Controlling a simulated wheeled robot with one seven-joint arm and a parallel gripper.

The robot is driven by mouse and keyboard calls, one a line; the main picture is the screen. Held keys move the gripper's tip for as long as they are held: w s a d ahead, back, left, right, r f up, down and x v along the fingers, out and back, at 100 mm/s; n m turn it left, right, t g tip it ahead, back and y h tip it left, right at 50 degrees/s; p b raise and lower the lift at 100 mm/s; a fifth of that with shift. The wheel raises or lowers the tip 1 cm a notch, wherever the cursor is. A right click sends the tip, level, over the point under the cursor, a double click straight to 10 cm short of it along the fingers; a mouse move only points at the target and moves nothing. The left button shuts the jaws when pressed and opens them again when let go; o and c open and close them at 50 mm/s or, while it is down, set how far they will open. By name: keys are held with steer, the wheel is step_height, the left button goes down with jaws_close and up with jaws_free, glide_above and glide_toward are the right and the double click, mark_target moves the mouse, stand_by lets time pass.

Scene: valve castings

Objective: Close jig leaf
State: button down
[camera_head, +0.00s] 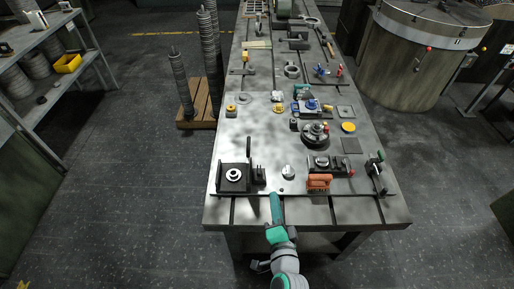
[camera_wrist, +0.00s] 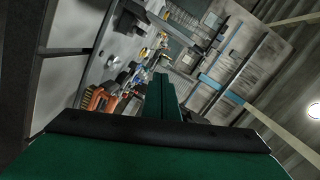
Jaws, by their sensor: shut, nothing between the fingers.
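The black jig (camera_head: 222,185) sits at the front left of the long metal table, with a pale ring-shaped casting (camera_head: 233,174) in it. A thin dark upright piece (camera_head: 248,148) stands at its back right and looks like the leaf, raised. A small black block (camera_head: 259,176) is at its right side. My gripper (camera_head: 274,194) is at the table's front edge, right of the jig and apart from it. In the wrist view its green fingers (camera_wrist: 165,92) are together with nothing between them. I cannot pick out the jig in the wrist view.
A small grey knob-like part (camera_head: 288,172) stands right of the jig.

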mark_target(248, 157)
steer(key=w+r+m+y, duration=0.1)
steer(key=w+r+y, duration=0.1)
steer(key=w+r, duration=0.55)
steer(key=w+a, duration=0.5)
steer(key=w, duration=0.3)
steer(key=shift+w+a+f+t, duration=0.3)
steer(key=shift+w+a+f, duration=0.05)
steer(key=shift+f, duration=0.05)
steer(key=shift+w, duration=0.1)
